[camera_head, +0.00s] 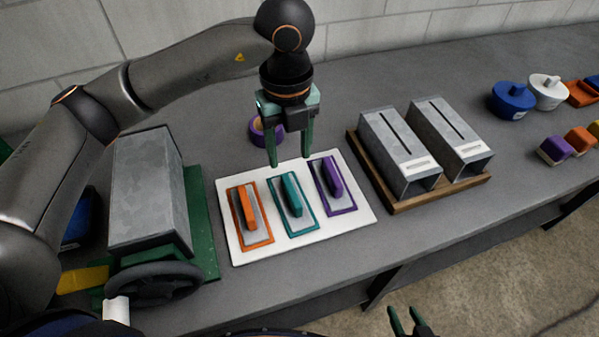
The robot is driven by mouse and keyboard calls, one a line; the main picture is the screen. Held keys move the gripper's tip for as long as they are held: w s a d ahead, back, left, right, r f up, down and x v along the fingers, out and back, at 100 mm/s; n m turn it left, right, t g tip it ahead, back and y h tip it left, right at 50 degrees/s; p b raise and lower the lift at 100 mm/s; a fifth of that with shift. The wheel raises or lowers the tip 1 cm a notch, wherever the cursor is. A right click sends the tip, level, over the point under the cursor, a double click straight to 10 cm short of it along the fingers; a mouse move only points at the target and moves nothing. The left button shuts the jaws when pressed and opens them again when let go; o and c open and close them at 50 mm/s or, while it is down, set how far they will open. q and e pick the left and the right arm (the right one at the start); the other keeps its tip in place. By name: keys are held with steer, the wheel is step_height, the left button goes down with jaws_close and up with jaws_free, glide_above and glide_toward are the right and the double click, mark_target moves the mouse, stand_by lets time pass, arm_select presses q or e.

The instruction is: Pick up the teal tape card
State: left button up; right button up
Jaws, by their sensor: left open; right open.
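The teal tape card (292,196) stands on edge in the middle of a white board (340,232), inside a teal-outlined rectangle. An orange card (249,209) is to its left and a purple card (332,176) to its right, each in a matching outline. My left gripper (290,161) points down with its teal fingers apart and nothing between them. It appears above the board's back edge, behind the teal card, and is not touching it. My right gripper (405,314) is open and empty at the bottom edge, in front of the bench.
A purple tape roll (262,134) sits behind the board. Two metal duct pieces (397,150) rest on a wooden tray (440,192) to the right. A grey block on a green machine (200,215) with a handwheel stands left. Blue and white lidded pots (512,99) are far right.

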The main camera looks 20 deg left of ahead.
arm_select(q)
glide_above(291, 190)
step_height(291, 190, down, 7)
steer(key=shift+s+r+p, duration=0.1)
steer(key=shift+p, duration=0.35)
step_height(291, 190, down, 6)
steer(key=shift+r+p, duration=0.15)
steer(key=shift+p, duration=0.55)
jaws_close()
